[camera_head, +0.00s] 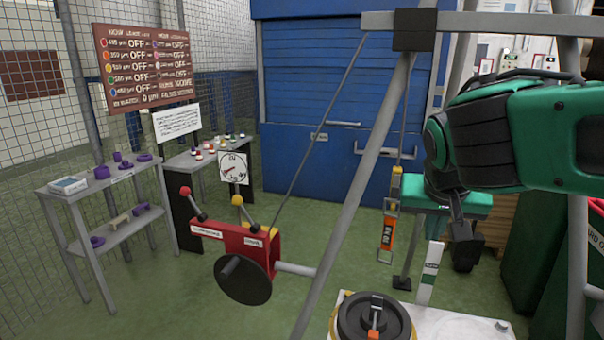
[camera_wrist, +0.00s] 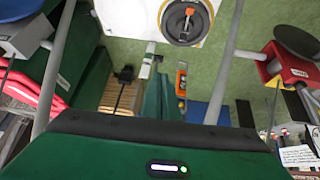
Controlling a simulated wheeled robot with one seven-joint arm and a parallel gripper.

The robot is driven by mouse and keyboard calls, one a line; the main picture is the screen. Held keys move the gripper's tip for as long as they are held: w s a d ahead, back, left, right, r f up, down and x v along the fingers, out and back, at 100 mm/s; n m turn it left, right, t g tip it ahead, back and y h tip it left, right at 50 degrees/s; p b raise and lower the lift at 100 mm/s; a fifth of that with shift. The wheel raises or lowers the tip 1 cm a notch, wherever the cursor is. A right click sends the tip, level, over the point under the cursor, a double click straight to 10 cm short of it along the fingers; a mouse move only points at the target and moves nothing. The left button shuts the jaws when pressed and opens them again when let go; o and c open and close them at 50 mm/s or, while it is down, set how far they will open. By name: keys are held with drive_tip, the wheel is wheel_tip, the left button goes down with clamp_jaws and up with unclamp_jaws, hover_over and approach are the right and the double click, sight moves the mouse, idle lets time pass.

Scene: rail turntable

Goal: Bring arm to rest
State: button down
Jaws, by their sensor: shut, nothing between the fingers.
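My green and black arm reaches in from the right edge of the head view.
A grey frame leg (camera_head: 355,185) slants across the middle. A red winch (camera_head: 232,245) with a black wheel is on it. A round black turntable (camera_head: 350,318) sits on a white plate below. Shelves (camera_head: 112,180) stand left. A dark green block (camera_head: 560,270) is close at right.

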drive_tip(key=s+d+f+g+y, duration=0.1)
drive_tip(key=s+d+f+g, duration=0.1)
drive_tip(key=s+d+f, duration=0.2)
drive_tip(key=s+d+f+m+g+y, duration=0.1)
drive_tip(key=s+d+f, duration=0.3)
drive_tip(key=s, duration=0.5)
drive_tip(key=s+d+f+g+y, duration=0.1)
drive_tip(key=s+d+f+g, duration=0.1)
drive_tip(key=s+d+f, duration=0.2)
drive_tip(key=s+d, duration=0.1)
drive_tip(key=s, duration=0.2)
drive_tip(key=shift+s+m+g, duration=0.3)
drive_tip(key=shift+m+g, duration=0.1)
drive_tip(key=shift+d, duration=0.1)
drive_tip(key=shift+w+f, duration=0.3)
drive_tip(key=shift+w, duration=0.4)
